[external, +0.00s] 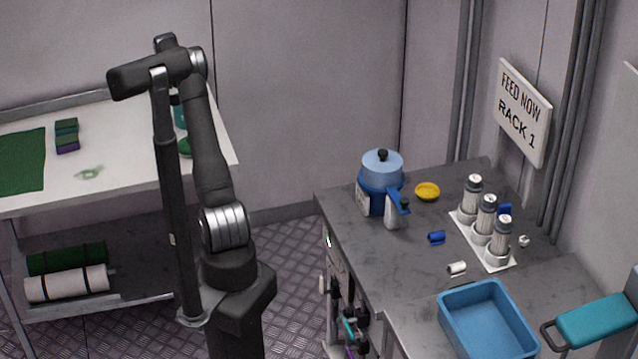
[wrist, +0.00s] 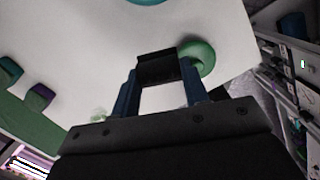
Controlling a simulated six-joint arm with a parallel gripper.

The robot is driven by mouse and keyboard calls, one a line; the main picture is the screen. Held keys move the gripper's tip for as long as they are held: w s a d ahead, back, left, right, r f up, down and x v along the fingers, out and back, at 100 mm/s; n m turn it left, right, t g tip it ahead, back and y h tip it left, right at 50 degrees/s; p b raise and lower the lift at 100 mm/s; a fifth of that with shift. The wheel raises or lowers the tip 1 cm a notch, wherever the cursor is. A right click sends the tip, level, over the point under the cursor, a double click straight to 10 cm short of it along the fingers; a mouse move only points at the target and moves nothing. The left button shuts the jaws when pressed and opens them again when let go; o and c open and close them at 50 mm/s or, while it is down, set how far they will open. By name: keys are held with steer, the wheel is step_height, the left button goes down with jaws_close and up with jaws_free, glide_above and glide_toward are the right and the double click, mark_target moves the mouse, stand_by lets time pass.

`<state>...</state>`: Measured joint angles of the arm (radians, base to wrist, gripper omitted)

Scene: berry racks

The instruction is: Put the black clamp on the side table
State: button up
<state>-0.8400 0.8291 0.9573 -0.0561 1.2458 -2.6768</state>
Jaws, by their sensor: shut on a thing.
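The black clamp (wrist: 157,66) is between the blue fingers of my gripper (wrist: 159,78) in the wrist view, and the gripper is shut on it. The side table (wrist: 95,45) has a white top and lies beneath the clamp; the gap between them is hard to judge. In the external view the side table (external: 118,180) stands at the left, with my arm reaching over its right part. My gripper and the clamp are hidden there behind my arm.
A green round dish (wrist: 200,60) is right beside the clamp. A teal object (wrist: 150,2), small blocks (wrist: 38,96), a green mat (wrist: 40,135) and a pale clear item (external: 90,173) are also on the side table. Bare white top lies between them. The grey counter (external: 400,265) is at the right.

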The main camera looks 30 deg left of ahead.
mark_target(172, 103)
steer(key=f, duration=0.4)
steer(key=shift+s+a+f, duration=0.15)
steer(key=shift+a+f, duration=0.05)
steer(key=s+a+f, duration=0.1)
steer(key=a+f, duration=0.1)
steer(key=a, duration=0.1)
steer(key=s+a+f, duration=0.2)
steer(key=a, duration=0.2)
steer(key=s+a+f, duration=0.1)
steer(key=a+f, duration=0.1)
steer(key=a, duration=0.1)
steer(key=shift+s+a+f, duration=0.15)
steer(key=shift+f, duration=2.25)
steer(key=shift+f, duration=0.1)
steer(key=o, duration=0.9)
steer(key=shift+o, duration=0.2)
step_height(172, 103, up, 12)
steer(key=s, duration=0.1)
steer(key=shift+s+d, duration=0.2)
steer(key=shift+d, duration=0.1)
